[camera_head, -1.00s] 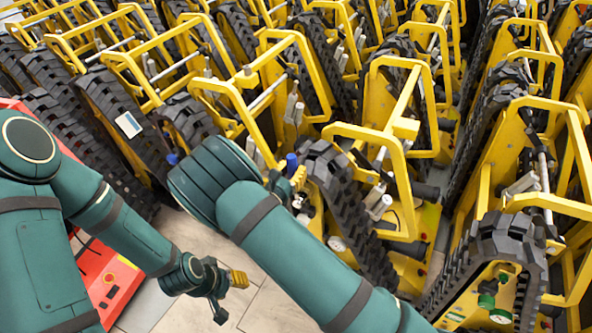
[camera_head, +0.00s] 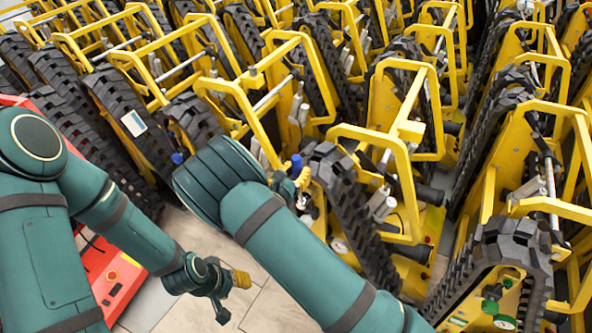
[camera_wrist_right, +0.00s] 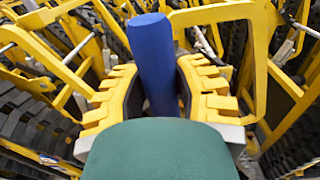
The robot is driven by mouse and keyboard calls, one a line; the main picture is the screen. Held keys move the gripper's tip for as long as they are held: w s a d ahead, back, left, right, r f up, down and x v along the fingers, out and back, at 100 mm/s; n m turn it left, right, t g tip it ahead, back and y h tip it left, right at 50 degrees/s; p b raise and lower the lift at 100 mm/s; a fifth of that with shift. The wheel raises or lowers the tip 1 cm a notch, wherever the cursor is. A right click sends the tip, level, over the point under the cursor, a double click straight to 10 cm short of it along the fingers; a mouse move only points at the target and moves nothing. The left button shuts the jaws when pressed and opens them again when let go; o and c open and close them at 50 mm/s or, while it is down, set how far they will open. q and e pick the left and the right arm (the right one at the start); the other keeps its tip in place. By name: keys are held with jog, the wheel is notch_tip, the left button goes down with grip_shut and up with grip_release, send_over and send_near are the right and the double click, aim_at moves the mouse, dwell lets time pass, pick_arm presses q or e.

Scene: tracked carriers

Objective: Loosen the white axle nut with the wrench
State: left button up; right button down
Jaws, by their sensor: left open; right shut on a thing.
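My right gripper (camera_head: 302,178) is shut on a blue handle (camera_wrist_right: 153,55), which stands up between its yellow pads in the right wrist view. I take the handle to be the wrench's; the wrench's head is hidden. In the head view the blue end (camera_head: 296,161) shows beside the black track of a yellow carrier (camera_head: 405,170). My left gripper (camera_head: 232,294) is open and empty over the floor, left of my right forearm. I cannot make out the white axle nut for certain in either view.
Rows of yellow-framed carriers with black tracks (camera_head: 118,115) stand close together and fill most of the view. A red machine (camera_head: 112,282) lies at the lower left. Bare tiled floor (camera_head: 215,240) shows around my left gripper. Another blue part (camera_head: 177,158) sits left of my right arm.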

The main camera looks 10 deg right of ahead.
jog(key=shift+s+a, duration=0.1)
dwell(0.3)
jog(key=shift+v, duration=1.65)
jog(key=shift+p+v, duration=0.3)
jog(key=shift+v, duration=1.7)
